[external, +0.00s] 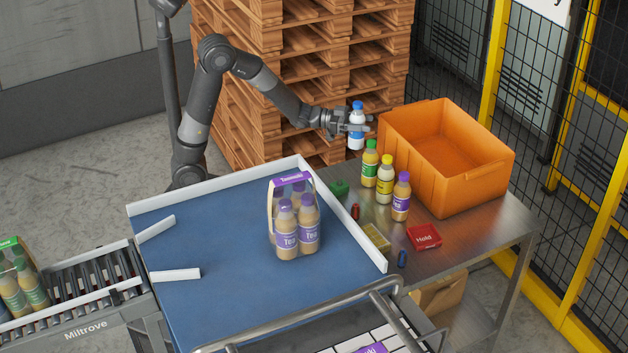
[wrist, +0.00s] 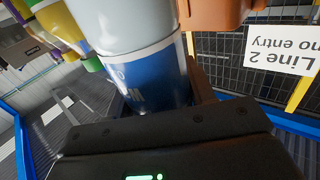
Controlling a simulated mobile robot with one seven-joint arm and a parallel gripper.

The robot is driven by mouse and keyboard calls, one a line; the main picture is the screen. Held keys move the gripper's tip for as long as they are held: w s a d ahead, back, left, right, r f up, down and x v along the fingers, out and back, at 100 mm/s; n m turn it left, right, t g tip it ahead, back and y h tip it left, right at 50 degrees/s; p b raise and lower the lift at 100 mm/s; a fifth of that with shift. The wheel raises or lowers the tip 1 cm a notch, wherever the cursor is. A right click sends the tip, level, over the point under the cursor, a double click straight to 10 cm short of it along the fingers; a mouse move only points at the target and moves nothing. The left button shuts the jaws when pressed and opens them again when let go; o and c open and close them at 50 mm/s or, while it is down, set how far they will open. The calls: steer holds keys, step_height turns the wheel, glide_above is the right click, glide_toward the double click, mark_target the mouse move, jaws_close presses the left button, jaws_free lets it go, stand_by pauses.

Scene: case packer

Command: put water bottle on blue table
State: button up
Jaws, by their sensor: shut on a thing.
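The water bottle (external: 356,131) is white and blue with a blue cap. My gripper (external: 358,125) is shut on it and holds it upright near the back edge of the metal table, beside the orange crate. I cannot tell whether its base touches anything. In the wrist view the bottle (wrist: 150,75) fills the middle, close to the gripper. The blue table (external: 190,235) has white rails and lies to the left and nearer the camera. A purple-labelled pack of tea bottles (external: 292,225) stands on it.
The metal table (external: 450,250) holds the orange crate (external: 480,185), green-, yellow- and purple-capped bottles (external: 385,180), a red Hold box (external: 424,237) and small blocks. Pallets (external: 290,80) are stacked behind. The blue table's left part is clear. A roller conveyor (external: 80,290) adjoins it.

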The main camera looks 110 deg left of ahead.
steer(key=shift+s+a+r, duration=0.1)
steer(key=shift+a+r, duration=0.05)
steer(key=shift+r, duration=0.3)
steer(key=s+a+f+n+g+y, duration=0.1)
steer(key=s+a+n+g+y, duration=0.4)
steer(key=s+a+y, duration=0.45)
steer(key=r+m+t+h, duration=0.1)
steer(key=m+t+h, duration=0.35)
steer(key=h, duration=0.45)
glide_above(364, 143)
steer(key=s+a, duration=0.1)
steer(key=a, duration=0.1)
steer(key=shift+a+y, duration=0.15)
steer(key=shift+y, duration=0.1)
steer(key=shift+w+d+m+t+h, duration=0.25)
steer(key=shift+d+h, duration=0.1)
steer(key=shift+h, duration=0.15)
steer(key=shift+f, duration=4.8)
